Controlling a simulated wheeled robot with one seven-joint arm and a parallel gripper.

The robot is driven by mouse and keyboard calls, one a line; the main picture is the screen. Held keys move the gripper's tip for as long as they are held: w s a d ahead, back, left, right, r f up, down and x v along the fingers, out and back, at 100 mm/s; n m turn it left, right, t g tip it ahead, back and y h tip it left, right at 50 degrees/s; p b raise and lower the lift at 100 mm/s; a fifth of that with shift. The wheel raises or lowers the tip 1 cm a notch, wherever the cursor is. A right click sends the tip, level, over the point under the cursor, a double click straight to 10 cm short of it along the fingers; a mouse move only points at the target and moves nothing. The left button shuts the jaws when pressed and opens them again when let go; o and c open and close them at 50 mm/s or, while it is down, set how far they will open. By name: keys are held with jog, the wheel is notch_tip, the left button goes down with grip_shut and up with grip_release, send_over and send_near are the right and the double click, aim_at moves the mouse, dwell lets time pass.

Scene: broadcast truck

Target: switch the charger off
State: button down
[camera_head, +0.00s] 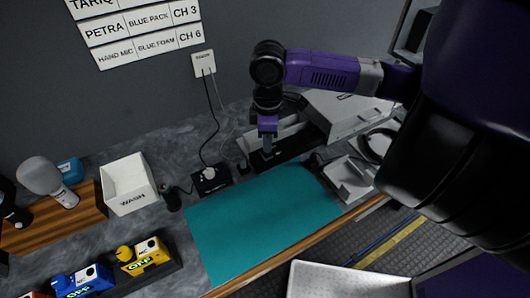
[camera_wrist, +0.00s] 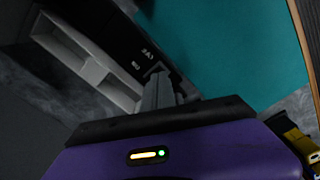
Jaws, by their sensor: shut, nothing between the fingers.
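The charger appears to be the black unit (camera_head: 290,146) with pale bays, on the counter against the wall behind the teal mat. In the wrist view its black front (camera_wrist: 112,28) carries small white marks, and its pale bays (camera_wrist: 85,62) lie to the left. My gripper (camera_head: 267,151) points down over the charger's left part, shut and empty. In the wrist view the fingers (camera_wrist: 157,88) are together close to the black front, near the white marks. I cannot tell whether they touch it. The fingers and wrist hide part of the charger, and I cannot make out its switch position.
The teal mat (camera_head: 255,222) is clear. A black box with a white knob (camera_head: 210,178) stands left of the charger, cabled toward the wall socket (camera_head: 203,63). A grey case (camera_head: 345,112) and a pale tray (camera_head: 349,180) stand right. A white WASH bin (camera_head: 128,184) is left.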

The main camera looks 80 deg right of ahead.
jog(key=shift+f+b, duration=0.65)
jog(key=shift+f, duration=0.35)
dwell(0.8)
jog(key=shift+r, duration=0.15)
jog(key=shift+r+p, duration=3.05)
jog(key=shift+r, duration=0.4)
